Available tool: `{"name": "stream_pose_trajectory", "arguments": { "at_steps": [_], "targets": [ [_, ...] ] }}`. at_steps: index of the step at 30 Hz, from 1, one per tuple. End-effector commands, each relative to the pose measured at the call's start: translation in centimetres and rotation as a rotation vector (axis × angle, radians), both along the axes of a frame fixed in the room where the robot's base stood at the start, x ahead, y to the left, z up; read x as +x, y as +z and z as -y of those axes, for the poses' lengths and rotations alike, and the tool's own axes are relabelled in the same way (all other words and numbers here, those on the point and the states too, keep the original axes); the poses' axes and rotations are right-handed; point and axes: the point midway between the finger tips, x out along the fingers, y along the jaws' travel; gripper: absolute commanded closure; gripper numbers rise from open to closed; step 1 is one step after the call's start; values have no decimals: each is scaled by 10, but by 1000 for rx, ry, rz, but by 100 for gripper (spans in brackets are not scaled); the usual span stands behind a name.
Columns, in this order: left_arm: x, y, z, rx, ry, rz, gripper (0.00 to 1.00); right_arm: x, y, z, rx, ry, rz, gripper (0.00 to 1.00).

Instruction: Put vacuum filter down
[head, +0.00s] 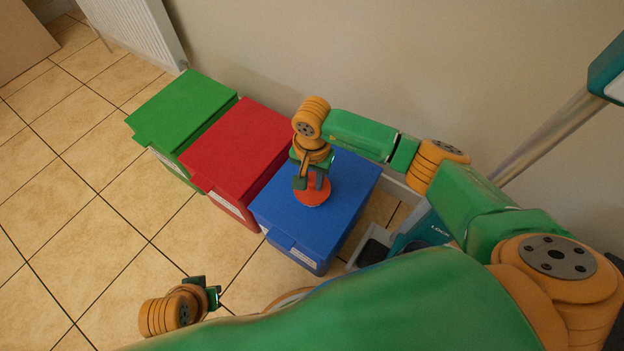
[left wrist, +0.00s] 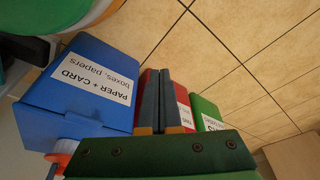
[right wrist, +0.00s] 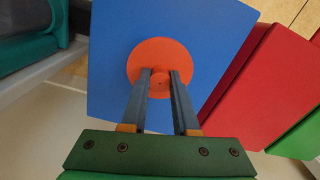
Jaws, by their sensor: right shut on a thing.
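The vacuum filter, an orange disc with a raised middle (head: 314,194), is at the top of the blue bin. My right gripper (head: 306,181) is shut on its raised middle from above. In the right wrist view the disc (right wrist: 147,55) sits between and beyond the fingertips, over the blue lid; I cannot tell whether it touches the lid. My left gripper (head: 212,291) is low in front of the bins. In the left wrist view its fingers (left wrist: 160,72) are together with nothing between them.
The blue bin (head: 345,182), labelled for paper and card, stands beside a red bin (head: 243,140) and a green bin (head: 185,108) along the wall. A teal and grey vacuum cleaner (head: 425,228) stands right of the blue bin. The tiled floor at left is clear.

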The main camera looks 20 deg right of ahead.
Motion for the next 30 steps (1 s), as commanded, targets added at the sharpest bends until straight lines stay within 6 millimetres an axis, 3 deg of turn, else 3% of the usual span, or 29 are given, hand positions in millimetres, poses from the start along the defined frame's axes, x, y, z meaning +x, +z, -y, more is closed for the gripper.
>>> {"name": "stream_pose_trajectory", "arguments": {
  "at_steps": [8, 9, 11, 12, 23, 30],
  "targets": [
    [0, 6, 0, -1, 0, 6, 100, 0, -3, 0, -1, -1, 1, 100],
    [0, 7, 0, -1, 0, 8, 100, 0, -2, 0, -1, -1, 1, 61],
    [0, 7, 0, -1, 0, 7, 100, 0, -2, 0, 0, -1, 0, 45],
    [0, 6, 0, -1, 0, 6, 100, 0, -2, 0, 0, -1, 0, 42],
    [0, 3, 0, 1, 0, 0, 100, 0, 2, 0, 0, -1, 0, 42],
    [-3, -33, -2, 8, -2, -28, 100, 1, 54, 0, 0, 0, 5, 42]
  ]
}}
